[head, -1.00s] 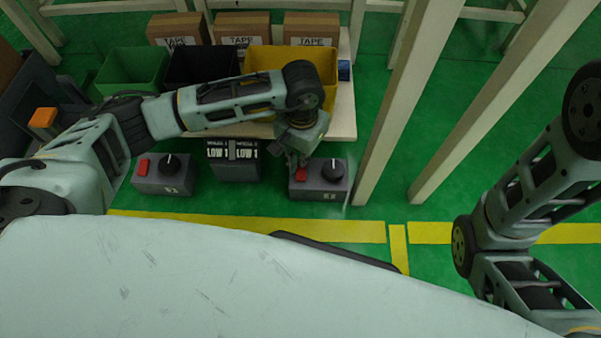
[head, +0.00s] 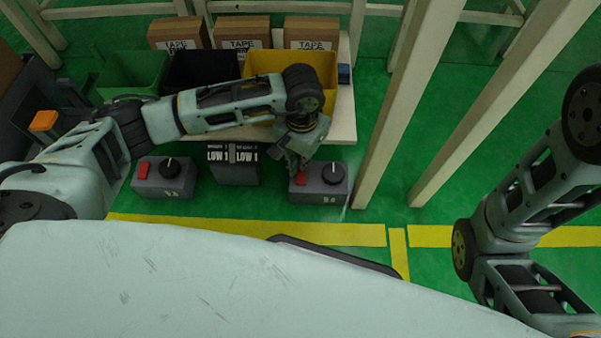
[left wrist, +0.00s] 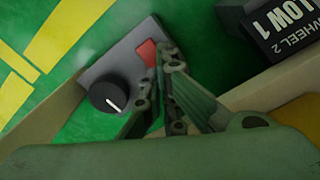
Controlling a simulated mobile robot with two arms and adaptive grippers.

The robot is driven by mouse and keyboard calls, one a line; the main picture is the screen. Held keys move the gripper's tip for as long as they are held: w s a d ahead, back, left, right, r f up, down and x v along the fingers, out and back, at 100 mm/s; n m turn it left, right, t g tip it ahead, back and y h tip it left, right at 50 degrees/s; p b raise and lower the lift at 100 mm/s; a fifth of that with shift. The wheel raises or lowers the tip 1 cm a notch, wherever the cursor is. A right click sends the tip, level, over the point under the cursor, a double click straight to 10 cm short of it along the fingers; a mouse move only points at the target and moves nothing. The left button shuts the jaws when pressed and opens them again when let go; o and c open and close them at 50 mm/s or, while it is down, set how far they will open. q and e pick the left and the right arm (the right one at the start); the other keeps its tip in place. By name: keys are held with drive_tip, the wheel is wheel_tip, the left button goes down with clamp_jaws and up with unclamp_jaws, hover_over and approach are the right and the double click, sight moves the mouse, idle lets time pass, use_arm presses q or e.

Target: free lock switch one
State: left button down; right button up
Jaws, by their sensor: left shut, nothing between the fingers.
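Two grey switch boxes stand in front of the shelf: the left box (head: 176,188) and the right box (head: 318,195). Each has a red button and a black knob; their labels are too blurred to read. My left gripper (head: 294,167) is shut and empty over the left side of the right box, by its red button (head: 301,181). In the left wrist view its closed fingertips (left wrist: 167,50) are right beside the red button (left wrist: 146,52); I cannot tell if they touch. The black knob (left wrist: 108,97) with a white mark is clear of the fingers. My right gripper is out of view.
A grey display box (head: 234,175) reading LOW 1 twice stands between the switch boxes. Green (head: 132,75), black (head: 200,67) and yellow (head: 262,62) bins sit on the shelf behind. A pale post (head: 400,110) rises close to the right box.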

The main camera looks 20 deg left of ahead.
use_arm(q)
drive_tip(key=shift+f+b, duration=1)
drive_tip(key=shift+f, duration=0.2)
idle(0.7)
drive_tip(key=shift+r, duration=0.15)
drive_tip(key=shift+r+p, duration=2.4)
drive_tip(key=shift+r, duration=1.05)
drive_tip(key=shift+f, duration=0.1)
